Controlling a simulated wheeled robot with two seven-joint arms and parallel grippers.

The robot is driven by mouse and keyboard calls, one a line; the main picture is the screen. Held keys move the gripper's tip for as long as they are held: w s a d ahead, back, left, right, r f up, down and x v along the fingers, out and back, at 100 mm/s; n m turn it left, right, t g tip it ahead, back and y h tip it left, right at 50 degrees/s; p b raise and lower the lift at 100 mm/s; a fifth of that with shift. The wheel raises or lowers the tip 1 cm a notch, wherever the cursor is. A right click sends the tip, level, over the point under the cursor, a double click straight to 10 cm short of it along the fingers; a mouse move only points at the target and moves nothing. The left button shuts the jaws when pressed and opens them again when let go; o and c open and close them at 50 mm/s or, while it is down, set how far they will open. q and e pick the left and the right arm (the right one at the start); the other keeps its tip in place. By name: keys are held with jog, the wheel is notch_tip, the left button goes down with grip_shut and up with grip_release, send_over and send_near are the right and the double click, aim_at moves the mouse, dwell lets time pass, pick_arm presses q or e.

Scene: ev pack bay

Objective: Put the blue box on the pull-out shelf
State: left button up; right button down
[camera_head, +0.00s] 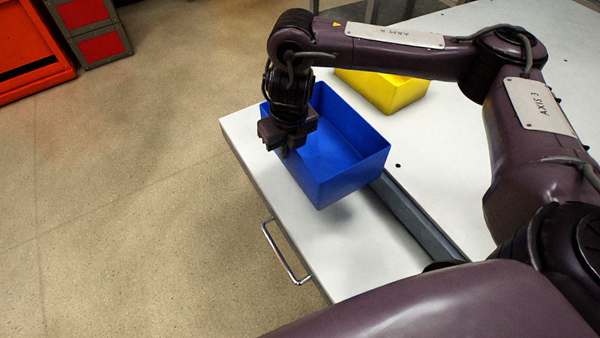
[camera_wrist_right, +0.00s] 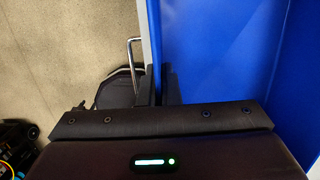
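The blue box (camera_head: 345,165) is an open-topped bin over the pull-out shelf (camera_head: 370,260), the white slab with a metal handle (camera_head: 285,255). A shadow on the shelf below its near corner suggests it is a little above the surface. My right gripper (camera_head: 284,150) is at the box's left wall. In the right wrist view the fingers (camera_wrist_right: 158,88) lie on either side of the blue wall, shut on it, and the box interior (camera_wrist_right: 215,50) is empty. My left gripper is not in view.
A yellow box (camera_head: 385,90) stands on the white table (camera_head: 450,130) behind. A grey rail (camera_head: 415,220) runs between shelf and table. The shelf's near part is bare. An orange-red cabinet (camera_head: 30,55) and red-fronted crates (camera_head: 95,30) stand on the floor at back left.

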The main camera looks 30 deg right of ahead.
notch_tip(320, 180, down, 15)
jog(key=b, duration=0.5)
jog(key=shift+w+r, duration=0.1)
jog(key=shift+r, duration=0.05)
jog(key=c, duration=1.6)
grip_release()
jog(key=shift+c, duration=0.2)
